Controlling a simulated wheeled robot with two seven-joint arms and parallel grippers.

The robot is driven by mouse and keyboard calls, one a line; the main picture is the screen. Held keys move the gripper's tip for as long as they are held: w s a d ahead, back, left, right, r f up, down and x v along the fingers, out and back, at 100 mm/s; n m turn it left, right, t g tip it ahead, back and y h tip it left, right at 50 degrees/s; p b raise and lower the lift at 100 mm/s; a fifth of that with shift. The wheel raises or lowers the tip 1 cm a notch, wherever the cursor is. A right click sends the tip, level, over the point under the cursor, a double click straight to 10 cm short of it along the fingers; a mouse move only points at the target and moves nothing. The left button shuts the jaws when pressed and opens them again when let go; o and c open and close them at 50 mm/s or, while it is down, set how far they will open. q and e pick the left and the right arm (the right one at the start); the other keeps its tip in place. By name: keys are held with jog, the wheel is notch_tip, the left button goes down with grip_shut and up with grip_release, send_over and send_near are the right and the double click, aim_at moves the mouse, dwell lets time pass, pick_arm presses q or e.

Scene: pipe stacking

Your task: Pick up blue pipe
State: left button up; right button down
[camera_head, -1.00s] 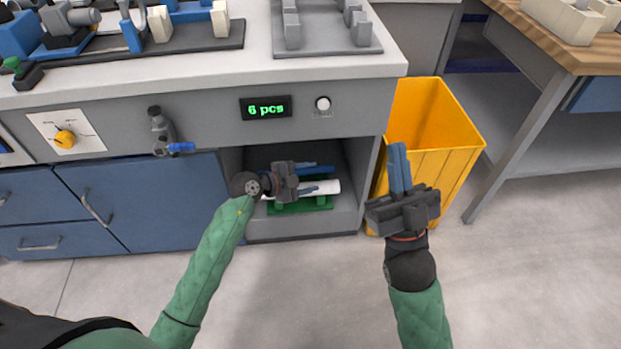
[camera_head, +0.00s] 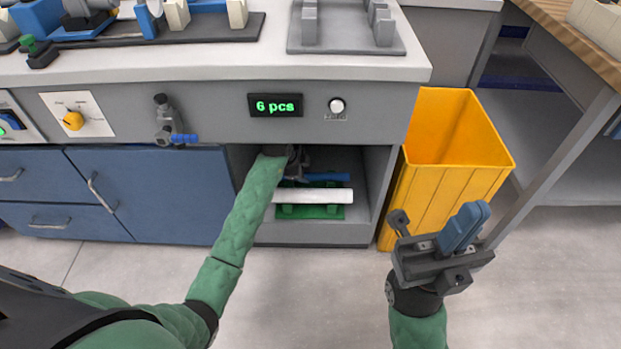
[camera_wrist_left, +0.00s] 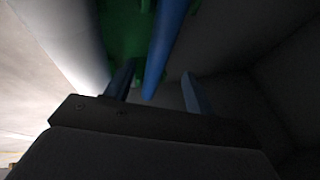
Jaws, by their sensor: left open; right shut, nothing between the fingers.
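The blue pipe (camera_head: 330,177) lies in the open compartment under the counter, behind a white pipe (camera_head: 315,196), on a green rack (camera_head: 310,212). My left gripper (camera_head: 298,170) is inside the compartment at the blue pipe's left part; my arm and wrist hide some of it. In the left wrist view the left gripper (camera_wrist_left: 160,92) is open, with the blue pipe (camera_wrist_left: 163,50) between and beyond its two fingers. I cannot tell whether a finger touches it. My right gripper (camera_head: 462,228) is shut and empty, out in front of the yellow bin.
The compartment's side walls and the counter (camera_head: 200,62) above enclose the left gripper closely. A yellow bin (camera_head: 445,185) stands right of the compartment. A display (camera_head: 275,105) reads "6 pcs". Blue drawers (camera_head: 150,195) are to the left; the floor in front is clear.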

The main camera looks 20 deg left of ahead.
aim_at(309, 175)
pick_arm(q)
jog(key=b+x, duration=0.2)
jog(key=x, duration=0.1)
jog(key=shift+a+f, duration=0.1)
jog(key=shift+f, duration=0.35)
jog(key=shift+w+f, duration=0.2)
jog(key=shift+f, duration=0.2)
jog(key=c, duration=1.1)
jog(key=shift+r, duration=0.1)
